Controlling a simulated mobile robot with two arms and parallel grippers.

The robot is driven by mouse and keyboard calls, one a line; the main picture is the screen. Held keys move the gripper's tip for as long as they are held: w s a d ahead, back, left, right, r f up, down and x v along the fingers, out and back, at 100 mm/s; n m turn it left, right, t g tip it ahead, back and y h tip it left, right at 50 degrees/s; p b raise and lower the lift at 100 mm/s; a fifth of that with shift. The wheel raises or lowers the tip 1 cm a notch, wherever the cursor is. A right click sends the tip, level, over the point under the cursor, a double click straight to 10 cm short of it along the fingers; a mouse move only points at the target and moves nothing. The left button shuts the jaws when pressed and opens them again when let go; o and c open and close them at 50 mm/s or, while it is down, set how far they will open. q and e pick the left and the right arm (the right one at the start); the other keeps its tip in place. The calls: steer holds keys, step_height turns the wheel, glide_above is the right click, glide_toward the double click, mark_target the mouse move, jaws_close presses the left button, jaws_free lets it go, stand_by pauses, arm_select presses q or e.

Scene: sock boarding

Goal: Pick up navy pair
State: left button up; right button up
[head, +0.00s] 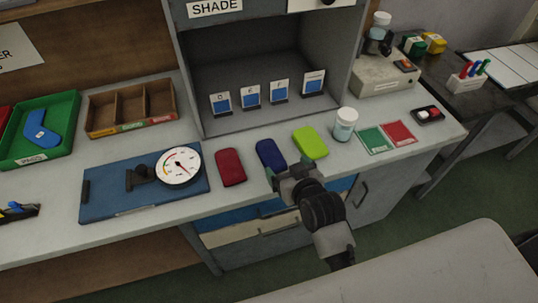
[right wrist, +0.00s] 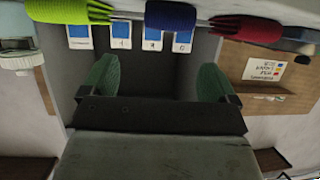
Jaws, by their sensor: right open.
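The navy pair (head: 269,152) is a folded dark blue sock bundle lying on the grey bench top, between a red pair (head: 230,167) and a lime green pair (head: 310,142). In the right wrist view the navy pair (right wrist: 171,16) shows at the top edge, partly cut off. My right gripper (head: 292,170) is open and empty, just in front of the navy pair at the bench's front edge. Its two green fingers (right wrist: 158,80) are wide apart in the right wrist view, with nothing between them. My left gripper is not in view.
A blue board with a dial gauge (head: 178,167) lies left of the red pair. A white-capped jar (head: 344,124) stands right of the lime pair. Behind is a shade box (head: 214,68) with several small cards. A wooden tray (head: 96,116) and green tray (head: 68,138) are farther left.

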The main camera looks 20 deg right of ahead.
mark_target(271, 153)
steer(key=x, duration=0.3)
steer(key=shift+w+f, duration=0.1)
steer(key=shift+a+f+x, duration=0.15)
steer(key=shift+a+x, duration=0.05)
steer(key=shift+x, duration=1.1)
steer(key=shift+a+f+x, duration=0.15)
steer(key=shift+a+x, duration=0.05)
steer(key=shift+x, duration=1.1)
steer(key=c, duration=1)
steer(key=shift+r, duration=0.1)
